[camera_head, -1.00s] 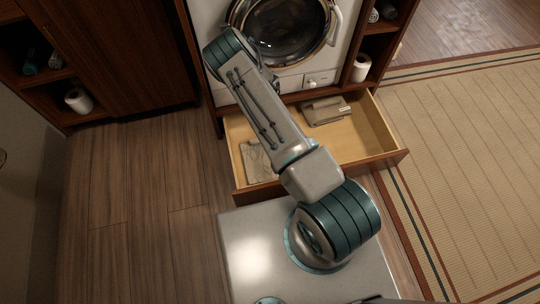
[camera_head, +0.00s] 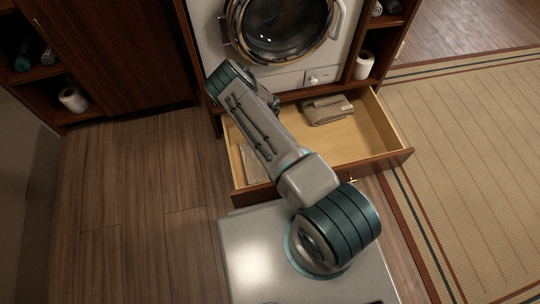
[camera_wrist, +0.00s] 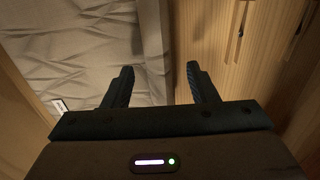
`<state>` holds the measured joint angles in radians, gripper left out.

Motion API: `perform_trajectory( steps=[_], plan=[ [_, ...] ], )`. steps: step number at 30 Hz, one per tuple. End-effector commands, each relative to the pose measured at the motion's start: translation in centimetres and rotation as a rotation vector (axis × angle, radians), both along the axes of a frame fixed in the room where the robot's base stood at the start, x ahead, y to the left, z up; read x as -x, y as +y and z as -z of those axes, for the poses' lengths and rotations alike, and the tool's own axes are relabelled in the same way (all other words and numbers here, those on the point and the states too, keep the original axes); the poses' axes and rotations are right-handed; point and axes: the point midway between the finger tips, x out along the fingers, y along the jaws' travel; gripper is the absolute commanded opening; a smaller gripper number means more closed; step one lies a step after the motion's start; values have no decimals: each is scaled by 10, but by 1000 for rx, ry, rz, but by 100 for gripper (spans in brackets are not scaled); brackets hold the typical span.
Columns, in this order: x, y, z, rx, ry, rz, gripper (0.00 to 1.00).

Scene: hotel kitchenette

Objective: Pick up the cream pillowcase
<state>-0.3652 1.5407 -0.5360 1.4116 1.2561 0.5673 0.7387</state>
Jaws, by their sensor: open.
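Two folded cloths lie in the open drawer (camera_head: 365,140). The paler one (camera_head: 258,165), which looks cream, is at the front left, partly hidden by my arm. The other, a taupe cloth (camera_head: 328,110), lies at the back. In the wrist view a creased pale cloth (camera_wrist: 75,50) with a small white label fills the left side; I cannot tell for certain which of the two it is. My gripper (camera_wrist: 160,75) is open and empty, its fingers over the cloth's right edge and the wooden drawer floor beside it. The head view hides the fingers behind my arm.
A washing machine (camera_head: 280,30) stands directly above and behind the drawer. Drawer walls enclose the cloths. Shelves with rolls (camera_head: 363,65) flank the machine. The right part of the drawer floor is bare. A woven mat (camera_head: 470,170) lies at right.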

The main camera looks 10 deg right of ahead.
Motion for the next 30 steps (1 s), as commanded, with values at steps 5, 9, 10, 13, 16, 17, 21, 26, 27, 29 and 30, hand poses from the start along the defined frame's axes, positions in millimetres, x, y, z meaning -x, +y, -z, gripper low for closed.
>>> perform_trajectory(
  steps=[5,9,10,13,16,17,21,26,27,29,30],
  plan=[
    [0,0,-1,0,0,0,39],
    [0,0,-1,0,0,0,2],
    [0,0,-1,0,0,0,2],
    [0,0,-1,0,0,0,2],
    [0,0,-1,0,0,0,2],
    [0,0,-2,0,-1,0,2],
    [-2,0,-17,-1,-3,2,2],
    [-1,0,-50,-2,-3,3,2],
    [-2,0,-59,-2,-3,2,2],
    [-1,0,-71,-2,-2,3,2],
    [-1,0,-78,-1,-2,3,2]
  ],
)
